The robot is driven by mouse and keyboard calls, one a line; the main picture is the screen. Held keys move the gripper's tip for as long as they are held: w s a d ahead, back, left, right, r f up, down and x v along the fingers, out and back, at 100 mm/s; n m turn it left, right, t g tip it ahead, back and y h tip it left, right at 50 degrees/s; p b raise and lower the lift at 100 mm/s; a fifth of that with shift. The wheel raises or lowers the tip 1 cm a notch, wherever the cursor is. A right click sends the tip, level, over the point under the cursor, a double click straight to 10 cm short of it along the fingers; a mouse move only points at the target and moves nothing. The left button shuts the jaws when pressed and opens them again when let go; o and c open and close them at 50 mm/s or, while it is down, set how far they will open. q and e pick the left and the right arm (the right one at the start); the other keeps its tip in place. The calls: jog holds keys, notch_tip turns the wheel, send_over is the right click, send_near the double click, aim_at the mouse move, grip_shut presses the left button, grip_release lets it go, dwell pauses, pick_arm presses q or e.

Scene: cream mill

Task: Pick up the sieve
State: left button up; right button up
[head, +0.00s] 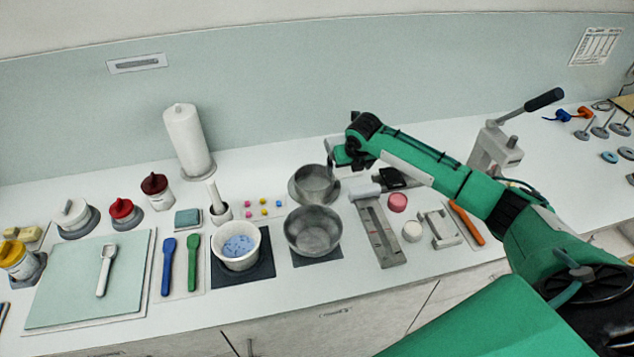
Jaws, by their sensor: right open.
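The sieve (308,190) looks like the round grey metal pan at the middle of the counter, just behind a grey metal bowl (312,232). Its mesh is too small to make out. My right gripper (334,168) is open, pointing down at the sieve's right rear rim. The fingers overlap the rim in the picture; whether they touch it I cannot tell. My left gripper is out of view.
A paper towel roll (187,140) stands behind. A grey ruler-like tool (378,232) and a pink puck (397,202) lie to the right.

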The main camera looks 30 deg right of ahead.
aim_at(347, 172)
jog(key=shift+p+x, duration=0.3)
jog(key=shift+x, duration=0.8)
jog(key=shift+w+d+f, duration=0.1)
jog(key=shift+w+f, duration=0.1)
jog(key=shift+f, duration=0.3)
jog(key=c, duration=0.9)
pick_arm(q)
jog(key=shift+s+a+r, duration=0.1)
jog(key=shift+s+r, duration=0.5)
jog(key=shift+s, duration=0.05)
pick_arm(e)
jog(key=shift+c, duration=0.2)
